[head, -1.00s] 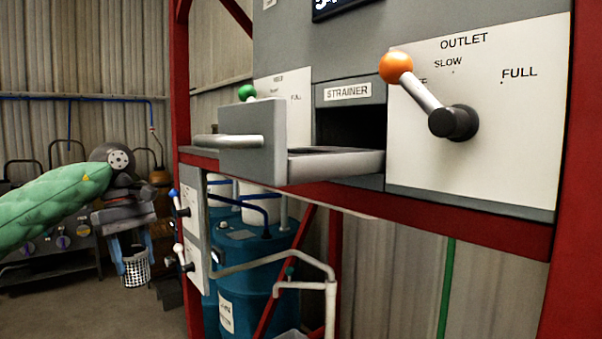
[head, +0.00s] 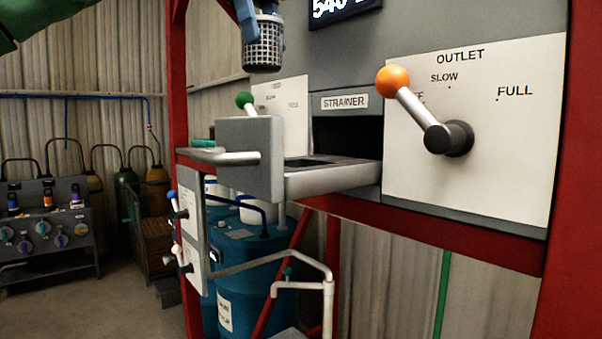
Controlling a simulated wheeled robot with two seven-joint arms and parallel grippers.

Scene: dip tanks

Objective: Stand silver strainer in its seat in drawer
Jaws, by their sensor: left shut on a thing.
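The silver strainer (head: 263,45), a perforated metal basket, hangs upright at the top of the view. My left gripper (head: 262,14) is shut on its upper part; only the blue fingers show and the rest is cut off by the top edge. The strainer is held in the air, well above the open drawer (head: 335,181). The drawer is pulled out below the STRAINER label (head: 345,102). A dark opening shows in its top, but the front panel hides part of its inside. My right gripper is not in view.
The drawer's front panel (head: 250,158) stands higher than its tray. A green-knobbed lever (head: 245,100) is behind it. An orange-knobbed OUTLET lever (head: 393,82) juts out at the right. A red post (head: 178,80) and rail border the machine. Air above the drawer is free.

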